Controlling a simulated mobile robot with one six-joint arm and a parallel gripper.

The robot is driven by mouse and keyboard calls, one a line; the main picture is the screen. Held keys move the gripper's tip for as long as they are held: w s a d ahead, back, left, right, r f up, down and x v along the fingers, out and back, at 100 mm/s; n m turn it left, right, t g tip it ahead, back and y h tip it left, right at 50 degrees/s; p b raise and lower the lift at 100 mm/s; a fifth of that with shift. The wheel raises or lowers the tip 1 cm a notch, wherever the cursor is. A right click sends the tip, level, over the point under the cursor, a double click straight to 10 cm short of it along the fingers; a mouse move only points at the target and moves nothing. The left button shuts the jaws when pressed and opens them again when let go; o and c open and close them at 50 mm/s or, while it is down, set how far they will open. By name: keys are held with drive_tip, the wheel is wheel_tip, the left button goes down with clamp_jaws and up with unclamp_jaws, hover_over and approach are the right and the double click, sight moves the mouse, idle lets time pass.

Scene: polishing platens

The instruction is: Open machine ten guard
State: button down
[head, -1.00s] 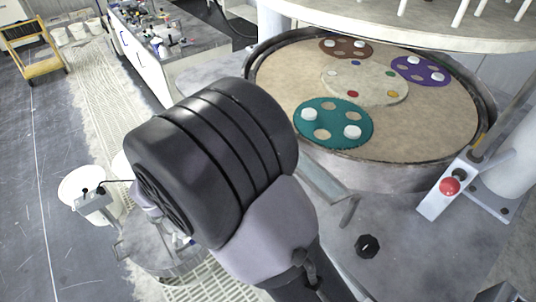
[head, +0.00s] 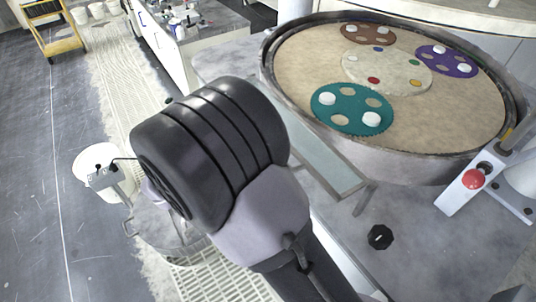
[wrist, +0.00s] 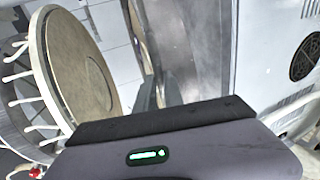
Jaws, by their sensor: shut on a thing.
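The guard (head: 325,158) is a narrow, pale see-through panel in a grey frame along the near left side of the round polishing machine (head: 440,165), with a short bar at its lower end. In the head view my dark arm covers part of it, and my gripper is hidden behind the arm. In the wrist view my gripper (wrist: 150,97) shows only partly, past its dark body, against the frame of the guard (wrist: 183,50). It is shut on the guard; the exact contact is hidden.
Teal (head: 345,118), brown and purple carriers with white discs lie on the tan platen. A red button box (head: 472,180) and black knob (head: 380,237) are on the machine top. A white bucket (head: 95,165) stands left. The upper plate (wrist: 75,60) shows in the wrist view.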

drive_tip(key=c, duration=1.5)
unclamp_jaws()
drive_tip(key=shift+o, duration=0.2)
drive_tip(key=p+v, duration=0.3)
drive_tip(key=v, duration=1.4)
drive_tip(key=shift+s+a+p, duration=0.15)
drive_tip(key=shift+a+p, duration=0.05)
drive_tip(key=shift+p, duration=0.2)
drive_tip(key=shift+r, duration=0.1)
drive_tip(key=shift+c, duration=0.2)
